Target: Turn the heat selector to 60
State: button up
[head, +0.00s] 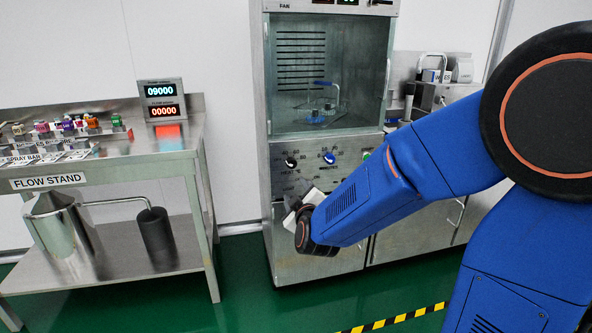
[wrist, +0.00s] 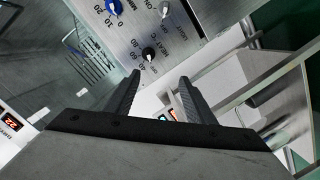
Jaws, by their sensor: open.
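The heat selector (wrist: 149,53) is a small dark round knob on the metal panel in the wrist view.
A blue knob (wrist: 113,6) and a grey knob (wrist: 164,10) sit on the panel near the selector. In the head view a black knob (head: 290,161) and a blue one sit higher on the panel. A flow stand (head: 190,130) is left, with open green floor (head: 235,270) between.

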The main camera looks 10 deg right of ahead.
jog(key=t+h, duration=0.1)
send_near(292, 166)
jog(key=shift+n+h, duration=0.4)
jog(key=w, duration=0.8)
jog(key=shift+w+d+f, duration=0.15)
jog(key=shift+w+d, duration=0.2)
jog(key=shift+d, duration=0.05)
jog(key=shift+c, duration=0.4)
jog(key=c, duration=1)
